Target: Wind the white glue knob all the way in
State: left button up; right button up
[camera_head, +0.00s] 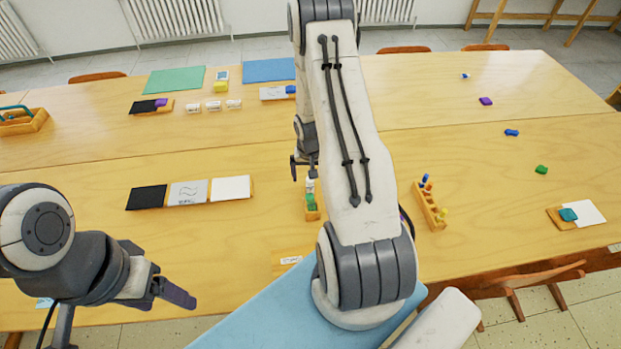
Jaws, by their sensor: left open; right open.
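A small wooden holder (312,214) stands on the table near the middle of the head view. It carries a white piece (310,186), which looks like the glue knob, and a green piece (311,203) in front of it. My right gripper (305,176) points down just above and behind the white piece, with its fingers apart; whether it touches the piece I cannot tell. My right arm hides the table to the right of the holder. My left gripper (178,295) is open and empty at the lower left, near the front table edge.
A wooden rack (430,208) with blue and yellow pieces stands right of my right arm. A tray with black, grey and white tiles (189,193) lies to the left. Small coloured pieces are scattered at right.

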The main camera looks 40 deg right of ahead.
jog(key=shift+f+m+b, duration=0.1)
jog(key=shift+m+b, duration=1.1)
jog(key=shift+b, duration=1.55)
jog(key=shift+m+b, duration=1.2)
jog(key=shift+b, duration=0.5)
jog(key=shift+m+g+h+b, duration=0.3)
jog(key=shift+m+g+b, duration=0.1)
jog(key=shift+m+b, duration=1.85)
jog(key=shift+m, duration=1.05)
jog(key=c, duration=1.4)
jog(key=shift+c, duration=0.2)
